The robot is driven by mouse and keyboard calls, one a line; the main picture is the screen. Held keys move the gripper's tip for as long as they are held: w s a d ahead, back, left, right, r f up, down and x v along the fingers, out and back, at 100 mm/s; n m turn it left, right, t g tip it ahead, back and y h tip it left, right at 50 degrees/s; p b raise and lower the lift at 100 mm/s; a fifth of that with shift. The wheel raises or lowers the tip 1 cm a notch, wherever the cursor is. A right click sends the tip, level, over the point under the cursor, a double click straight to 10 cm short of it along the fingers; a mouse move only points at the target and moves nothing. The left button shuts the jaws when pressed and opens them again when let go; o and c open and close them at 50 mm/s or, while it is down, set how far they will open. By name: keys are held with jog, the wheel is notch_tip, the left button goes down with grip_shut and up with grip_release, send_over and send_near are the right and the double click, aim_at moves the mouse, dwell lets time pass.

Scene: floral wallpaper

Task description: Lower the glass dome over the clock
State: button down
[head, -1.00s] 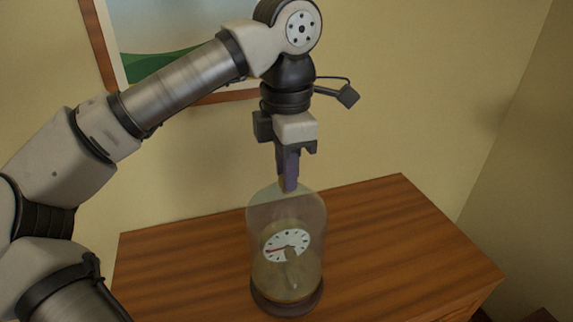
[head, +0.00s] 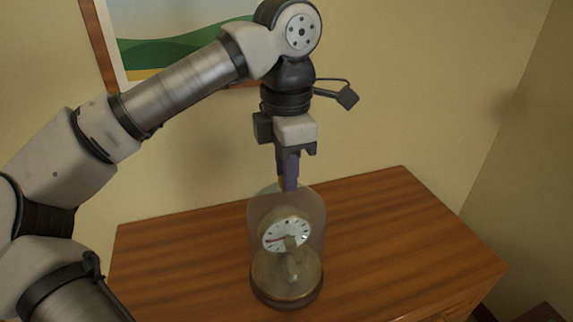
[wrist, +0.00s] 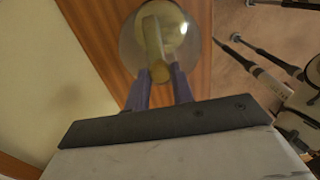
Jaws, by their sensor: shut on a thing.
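The glass dome (head: 316,222) is a clear, round-topped cover, upright, with the clock visible through it. The clock (head: 287,233) has a white dial with dark marks and a red hand, above a round brass-coloured base. A dark round plinth (head: 287,302) shows under them. My gripper (head: 289,188) points down and is shut at the top of the dome; its fingers hide most of the gripped knob. In the wrist view, the dome (wrist: 128,42) shows as a clear circle beyond my fingertips (wrist: 160,75), with the clock inside. I cannot tell whether the dome's rim touches the plinth.
The wooden cabinet top (head: 400,235) is bare on both sides of the clock. A framed picture (head: 170,45) hangs on the wall behind my arm. The wall corner is at the right.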

jog(key=shift+f, duration=0.1)
jog(key=c, duration=1.1)
grip_release()
